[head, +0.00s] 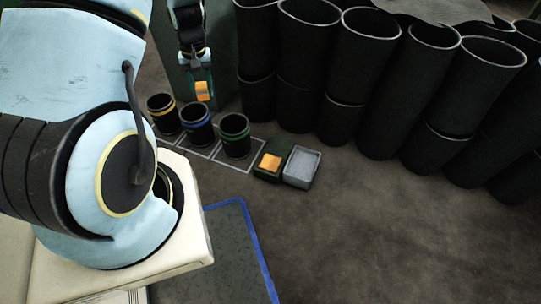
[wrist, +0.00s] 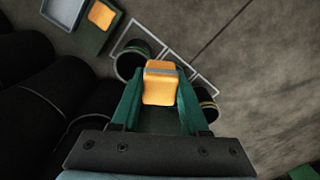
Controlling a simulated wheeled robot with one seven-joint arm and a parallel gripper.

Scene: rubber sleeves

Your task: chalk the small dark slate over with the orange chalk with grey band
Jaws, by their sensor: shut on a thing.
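My gripper (head: 202,86) is shut on an orange chalk with a grey band (head: 203,92) and holds it up in front of a dark greenish upright panel. In the wrist view the chalk (wrist: 159,90) sits between the two green fingers, with its grey band across the upper part. It is in the air, apart from the things below. No thing is clearly recognisable as the small dark slate. A dark green tray (head: 262,174) with an orange block (head: 270,161) in it stands on the floor, also at the upper left of the wrist view.
Three short black sleeves with yellow (head: 163,118), blue (head: 197,125) and green (head: 236,136) bands stand in white-outlined squares below the gripper. A grey tray (head: 301,168) is beside the green one. Tall black sleeves (head: 361,70) line the back. The floor at right is clear.

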